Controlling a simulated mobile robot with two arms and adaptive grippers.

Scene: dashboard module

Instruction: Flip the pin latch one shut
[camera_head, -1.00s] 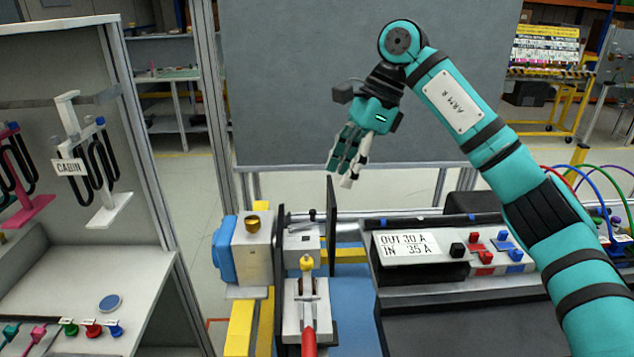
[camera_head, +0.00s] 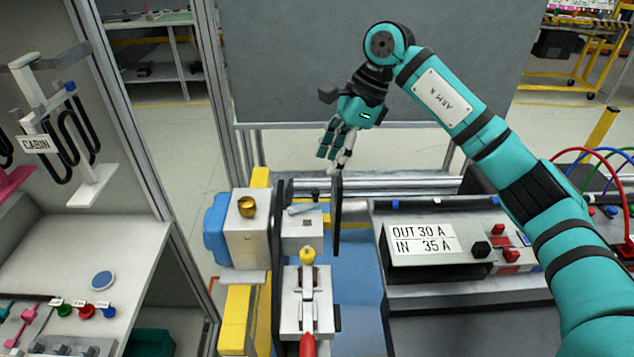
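A small grey block (camera_head: 302,230) with a light bar-like lever (camera_head: 304,208) lying across its top stands in the middle of the fixture; it may be pin latch one, but no label shows. In front of it is a clamp (camera_head: 290,312) with a yellow tip (camera_head: 308,257) and a red handle (camera_head: 308,345). My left gripper is out of view.
A panel with an OUT 30 A / IN 35 A label (camera_head: 424,240) lies right. A shelf unit (camera_head: 90,255) stands left.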

